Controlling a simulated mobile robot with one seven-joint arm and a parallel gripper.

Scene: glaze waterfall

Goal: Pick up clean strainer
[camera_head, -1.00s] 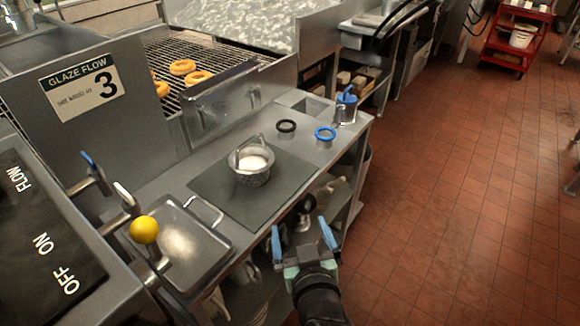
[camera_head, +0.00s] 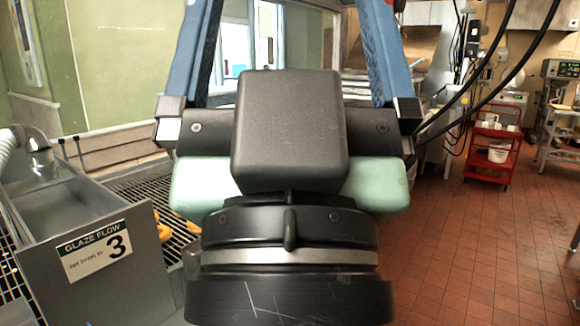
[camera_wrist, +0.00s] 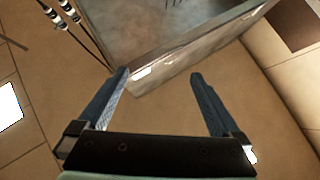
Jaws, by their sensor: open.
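No strainer can be made out in either view now. My gripper (camera_head: 288,12) fills the middle of the head view, very close to the camera, with its two blue fingers spread and pointing up. It hides the counter area behind it. In the wrist view the gripper (camera_wrist: 159,75) is open, with nothing between its fingers. A grey metal-edged panel (camera_wrist: 165,62) lies beyond the fingertips there, against a tan surface.
The glaze flow sign (camera_head: 97,250) is on a steel panel at the left, beside the grille conveyor (camera_head: 128,195) with doughnuts partly hidden. A red cart (camera_head: 492,152) stands at the back right. The tiled floor (camera_head: 480,265) at the right is open.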

